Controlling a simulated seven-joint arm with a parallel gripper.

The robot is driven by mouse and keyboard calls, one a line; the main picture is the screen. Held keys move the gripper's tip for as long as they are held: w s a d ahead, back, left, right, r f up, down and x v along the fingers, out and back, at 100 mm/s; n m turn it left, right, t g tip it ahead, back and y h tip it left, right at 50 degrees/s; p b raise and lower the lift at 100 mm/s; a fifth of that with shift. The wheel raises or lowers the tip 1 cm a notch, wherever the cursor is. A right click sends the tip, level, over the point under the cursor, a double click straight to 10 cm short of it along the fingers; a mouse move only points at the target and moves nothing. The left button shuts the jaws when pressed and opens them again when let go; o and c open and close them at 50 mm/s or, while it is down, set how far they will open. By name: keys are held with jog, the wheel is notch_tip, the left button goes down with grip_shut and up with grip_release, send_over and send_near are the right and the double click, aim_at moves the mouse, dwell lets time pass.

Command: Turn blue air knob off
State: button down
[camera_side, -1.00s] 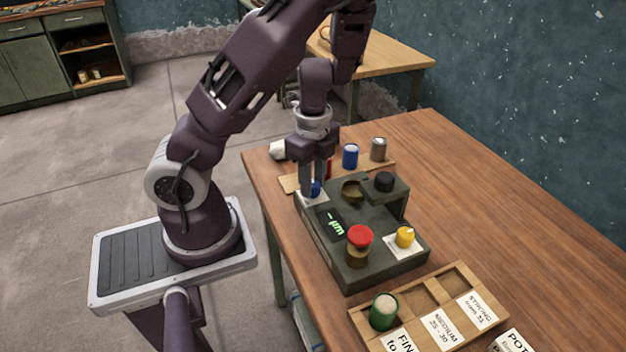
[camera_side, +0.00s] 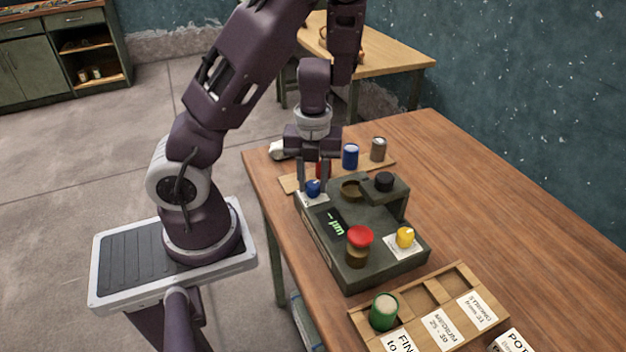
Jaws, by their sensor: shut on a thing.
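The blue air knob (camera_side: 313,188) is a small round knob on a white plate (camera_side: 312,200) at the far left corner of the dark green device (camera_side: 370,268). My gripper (camera_side: 314,187) points straight down over that corner. Its two fingers stand to the left and right of the blue knob and are shut on it. The knob's front shows between the fingers. Its exact setting is too small to read.
A wooden sorting tray (camera_side: 493,317) holds a green jar (camera_side: 383,311). The table's right side is clear.

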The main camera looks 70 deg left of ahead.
aim_at(314, 184)
jog(key=shift+m, duration=1.5)
jog(key=c, duration=1.1)
grip_release()
jog(key=shift+o, duration=0.2)
notch_tip(314, 184, up, 7)
jog(key=shift+r, duration=0.1)
